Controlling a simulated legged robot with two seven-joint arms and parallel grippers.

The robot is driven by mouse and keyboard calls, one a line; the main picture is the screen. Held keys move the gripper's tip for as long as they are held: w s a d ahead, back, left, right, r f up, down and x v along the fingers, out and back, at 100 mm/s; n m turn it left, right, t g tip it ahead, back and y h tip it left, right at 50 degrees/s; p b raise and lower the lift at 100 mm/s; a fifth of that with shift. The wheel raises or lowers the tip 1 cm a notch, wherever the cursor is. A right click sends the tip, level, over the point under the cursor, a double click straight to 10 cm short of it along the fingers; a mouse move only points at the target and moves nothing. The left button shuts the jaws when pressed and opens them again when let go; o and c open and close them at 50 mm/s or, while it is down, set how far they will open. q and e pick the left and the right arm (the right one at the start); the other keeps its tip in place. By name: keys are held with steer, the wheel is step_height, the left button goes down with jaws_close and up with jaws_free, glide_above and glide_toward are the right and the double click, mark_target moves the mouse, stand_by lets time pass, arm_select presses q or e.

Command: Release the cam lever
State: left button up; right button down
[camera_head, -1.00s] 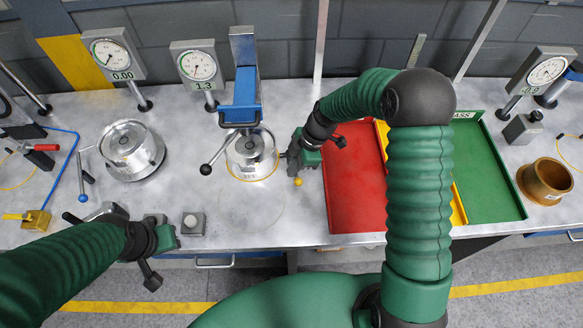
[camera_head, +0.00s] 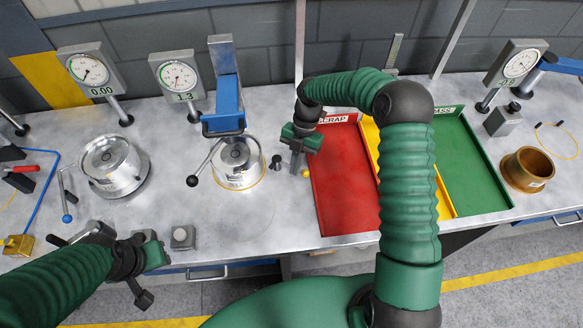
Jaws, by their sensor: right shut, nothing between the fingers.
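The middle fixture (camera_head: 236,176) is a round silver part under a blue clamp arm (camera_head: 227,98). A lever with a black ball end (camera_head: 192,181) sticks out from it to the lower left. A small dark upright peg (camera_head: 276,162) stands just right of it. My right gripper (camera_head: 296,168) is shut and empty, pointing down right of the peg and apart from the fixture.
A red scrap tray (camera_head: 343,190), a narrow yellow tray (camera_head: 445,200) and a green pass tray (camera_head: 470,160) lie right of my right gripper. Dial gauges (camera_head: 177,77) stand behind the fixtures. A small grey button box (camera_head: 183,237) sits at the front. A brass ring (camera_head: 528,169) is far right.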

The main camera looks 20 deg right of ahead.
steer(key=shift+w+d+n, duration=0.2)
steer(key=shift+w+n, duration=0.05)
steer(key=shift+n, duration=0.25)
steer(key=shift+w+d, duration=0.2)
steer(key=shift+d, duration=0.3)
arm_select(q)
steer(key=shift+w+d+r, duration=0.15)
steer(key=shift+w+d, duration=0.05)
steer(key=shift+d, duration=0.15)
steer(key=shift+a, duration=0.15)
arm_select(e)
steer(key=shift+a, duration=0.15)
